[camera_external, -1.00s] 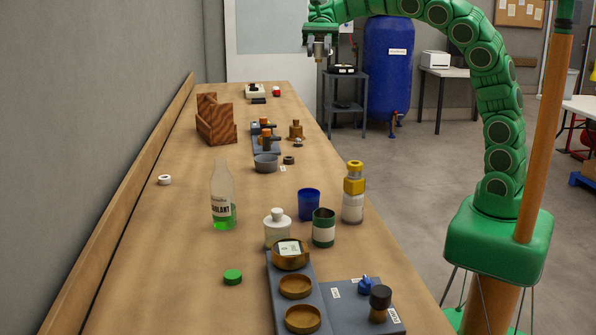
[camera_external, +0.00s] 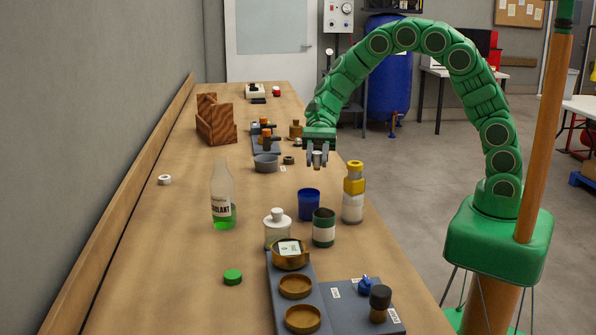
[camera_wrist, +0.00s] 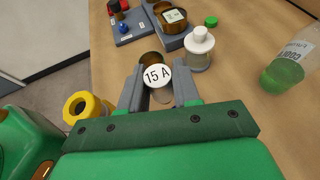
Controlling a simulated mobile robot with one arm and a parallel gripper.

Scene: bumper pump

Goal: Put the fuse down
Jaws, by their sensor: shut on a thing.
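My gripper (camera_external: 317,160) is shut on the fuse, a small cylinder with a round white end marked "15 A" (camera_wrist: 157,75) in the wrist view. In the external view the fuse (camera_external: 317,157) shows between the fingers, upright and in the air above the right side of the bench (camera_external: 190,240). My gripper also shows in the wrist view (camera_wrist: 158,82), with a grey finger on each side of the fuse. Part of what lies beneath is hidden by the fuse and fingers.
Near my gripper stand a blue cup (camera_external: 308,204), a green-and-white tin (camera_external: 323,228), a yellow-capped bottle (camera_external: 353,192) and a white jar (camera_external: 278,230). A coolant bottle (camera_external: 222,198) stands left. The bench's left middle is mostly clear.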

